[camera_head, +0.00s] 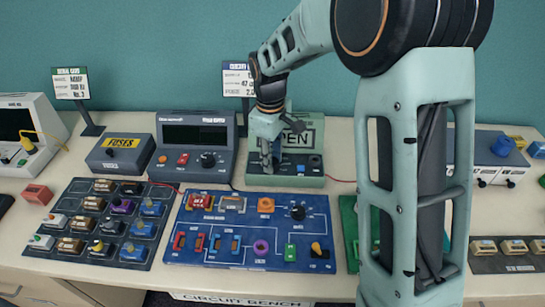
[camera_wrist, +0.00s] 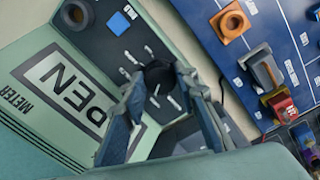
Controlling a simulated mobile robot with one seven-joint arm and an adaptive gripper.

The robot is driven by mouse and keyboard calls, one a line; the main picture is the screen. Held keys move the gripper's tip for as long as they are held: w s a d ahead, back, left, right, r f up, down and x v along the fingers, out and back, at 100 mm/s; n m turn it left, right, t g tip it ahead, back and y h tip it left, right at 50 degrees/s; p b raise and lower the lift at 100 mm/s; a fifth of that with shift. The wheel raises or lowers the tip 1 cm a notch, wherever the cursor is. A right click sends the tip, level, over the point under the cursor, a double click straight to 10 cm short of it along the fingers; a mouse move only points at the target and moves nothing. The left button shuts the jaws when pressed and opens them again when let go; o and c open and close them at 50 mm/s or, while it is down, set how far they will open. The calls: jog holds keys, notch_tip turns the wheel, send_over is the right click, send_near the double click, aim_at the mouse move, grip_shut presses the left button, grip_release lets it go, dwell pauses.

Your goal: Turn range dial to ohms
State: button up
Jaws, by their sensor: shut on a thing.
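The green meter (camera_head: 300,181) stands behind the blue circuit board, and its display reads "PEN" in the part that shows. In the wrist view the meter (camera_wrist: 60,55) fills the left side, with a dark round range dial (camera_wrist: 158,74) on its panel and short white marks around it. My gripper (camera_head: 268,165) is down at the meter's front left. In the wrist view my gripper (camera_wrist: 160,82) has its two fingers on either side of the dial, shut on it. The fingers partly hide the dial's sides, and I cannot tell which mark it points to.
A blue circuit board (camera_head: 222,256) with several parts lies in front of the meter. A grey power supply (camera_head: 193,135) stands left of the meter. A parts tray (camera_head: 75,235) lies at the left. A red wire (camera_head: 340,180) runs from the meter's right side.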

jog(key=shift+n, duration=0.6)
jog(key=o, duration=1.2)
jog(key=shift+c, duration=0.2)
notch_tip(320, 180, up, 12)
jog(key=shift+s+a, duration=0.15)
jog(key=shift+s, duration=0.15)
